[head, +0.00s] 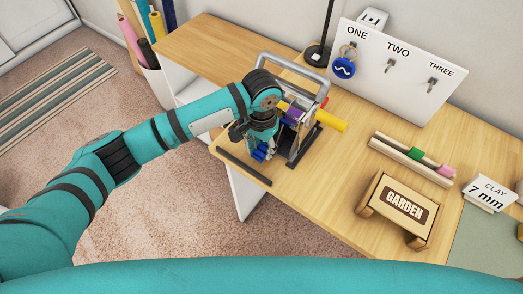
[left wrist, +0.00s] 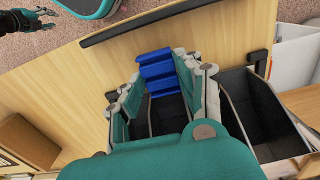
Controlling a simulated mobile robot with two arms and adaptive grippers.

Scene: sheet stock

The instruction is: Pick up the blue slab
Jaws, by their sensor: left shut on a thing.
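The blue slab (head: 259,154) shows just below my left gripper (head: 260,141), beside the slab rack by the table's near-left edge. In the left wrist view the blue slab (left wrist: 155,70) is a ridged blue piece between the fingertips of my left gripper (left wrist: 160,88). Those fingers are shut on it, and they hide part of it. What seems to be my right gripper (left wrist: 40,18) shows small and dark at the top left of the left wrist view. Its fingers are too small to read.
A metal-framed rack (head: 303,150) with dark slots, a purple piece (head: 293,116) and a yellow roll (head: 328,118) stand close by. A dark strip (head: 243,166) lies along the table edge. The GARDEN block (head: 400,207) and a wooden holder (head: 411,160) stand to the right.

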